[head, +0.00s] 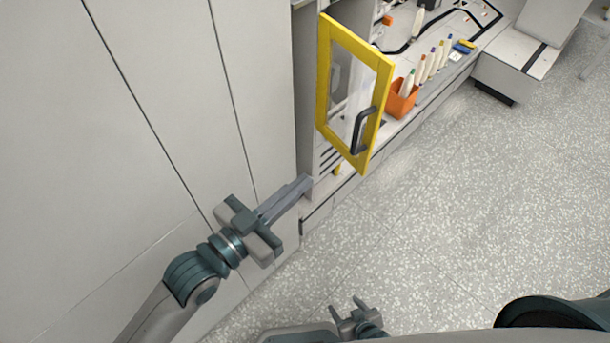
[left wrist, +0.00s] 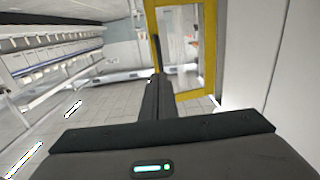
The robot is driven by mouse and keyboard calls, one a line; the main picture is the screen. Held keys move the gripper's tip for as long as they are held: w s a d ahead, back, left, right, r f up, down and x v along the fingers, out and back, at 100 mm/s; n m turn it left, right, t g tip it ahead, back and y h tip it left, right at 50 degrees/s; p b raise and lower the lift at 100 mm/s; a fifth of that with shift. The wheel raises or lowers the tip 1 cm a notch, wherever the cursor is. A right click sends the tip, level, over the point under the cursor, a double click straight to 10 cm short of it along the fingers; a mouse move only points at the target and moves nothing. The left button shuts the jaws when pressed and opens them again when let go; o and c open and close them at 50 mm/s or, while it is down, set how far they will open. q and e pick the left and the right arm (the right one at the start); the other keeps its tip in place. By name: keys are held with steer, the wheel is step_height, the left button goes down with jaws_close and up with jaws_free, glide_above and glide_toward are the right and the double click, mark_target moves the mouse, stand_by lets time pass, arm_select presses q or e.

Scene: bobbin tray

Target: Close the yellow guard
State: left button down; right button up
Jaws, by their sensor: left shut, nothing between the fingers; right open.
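The yellow guard (head: 376,112) is a framed clear panel with a dark handle (head: 361,131). It stands open, swung out from the machine's grey cabinet side. My left gripper (head: 305,182) is shut and empty, below and left of the guard's lower edge, and looks apart from it. In the left wrist view the guard's yellow frame (left wrist: 209,45) is ahead and right of my shut left fingers (left wrist: 156,95). My right gripper (head: 358,312) is open and empty, low over the floor at the bottom of the head view, far from the guard.
An orange bin (head: 402,98) with several bobbins stands on the machine ledge behind the guard. More bobbins (head: 436,62) stand in a row beyond it. Tall grey panels (head: 150,90) fill the left. The speckled floor (head: 450,200) to the right is clear.

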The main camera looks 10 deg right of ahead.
arm_select(q)
steer(key=p, duration=0.1)
glide_toward(353, 140)
steer(key=p+x, duration=0.1)
steer(key=x, duration=0.5)
steer(key=shift+p, duration=0.3)
steer(key=shift+w+d, duration=0.15)
steer(key=shift+d, duration=0.05)
arm_select(e)
steer(key=s+d+f+g, duration=0.2)
steer(key=s+d+f, duration=0.1)
steer(key=s, duration=0.5)
steer(key=shift+d+f+h, duration=0.15)
steer(key=shift+d+h, duration=0.05)
steer(key=shift+h, duration=0.1)
steer(key=shift+w+a, duration=0.1)
steer(key=shift+w, duration=0.15)
steer(key=shift+r, duration=0.25)
